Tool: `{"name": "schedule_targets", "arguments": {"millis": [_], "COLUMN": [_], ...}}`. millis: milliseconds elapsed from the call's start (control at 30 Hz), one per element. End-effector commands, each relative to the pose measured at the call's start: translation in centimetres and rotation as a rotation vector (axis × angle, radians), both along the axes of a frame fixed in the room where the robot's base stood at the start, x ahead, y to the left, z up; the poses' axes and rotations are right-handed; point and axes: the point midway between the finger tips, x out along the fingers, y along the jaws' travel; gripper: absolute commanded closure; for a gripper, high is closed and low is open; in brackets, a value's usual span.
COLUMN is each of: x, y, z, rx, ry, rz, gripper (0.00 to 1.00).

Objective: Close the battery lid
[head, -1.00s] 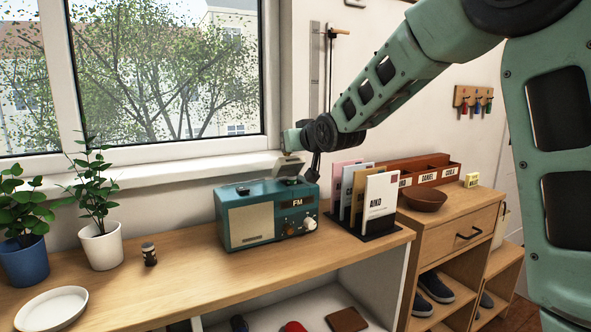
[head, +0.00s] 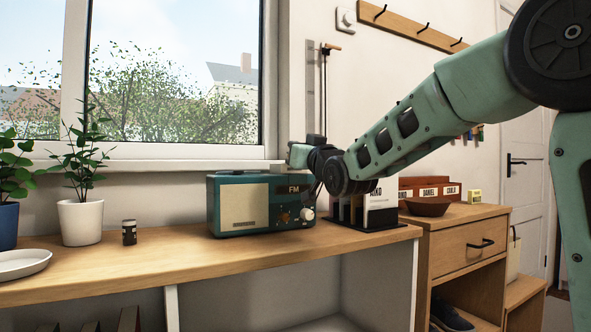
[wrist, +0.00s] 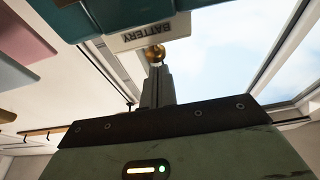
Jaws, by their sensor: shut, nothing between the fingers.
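The teal radio (head: 262,205) stands on the wooden counter, its cream speaker grille facing me. In the wrist view, a cream panel marked BATTERY (wrist: 140,36), the battery lid, shows upside down beside a teal part of the radio (wrist: 125,12). A small brass knob (wrist: 155,53) is at the lid's edge. My gripper (wrist: 157,70) is shut and empty, its fingertips at the knob; I cannot tell whether they touch it. The lid's angle is unclear.
A card rack (head: 375,222) stands close to the radio's right, partly behind my arm. A brown bowl (head: 427,207) is on the cabinet beyond. A small dark jar (head: 129,232) and potted plants are to the left. The counter (head: 180,255) in front is clear.

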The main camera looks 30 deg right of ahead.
Motion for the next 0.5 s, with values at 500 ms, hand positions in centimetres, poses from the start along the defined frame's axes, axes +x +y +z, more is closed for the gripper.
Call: {"name": "schedule_targets", "arguments": {"millis": [500], "x": [-0.82], "y": [-0.01], "z": [-1.41], "rx": [-0.001], "ry": [-0.142], "rz": [-0.001], "gripper": [1.00]}}
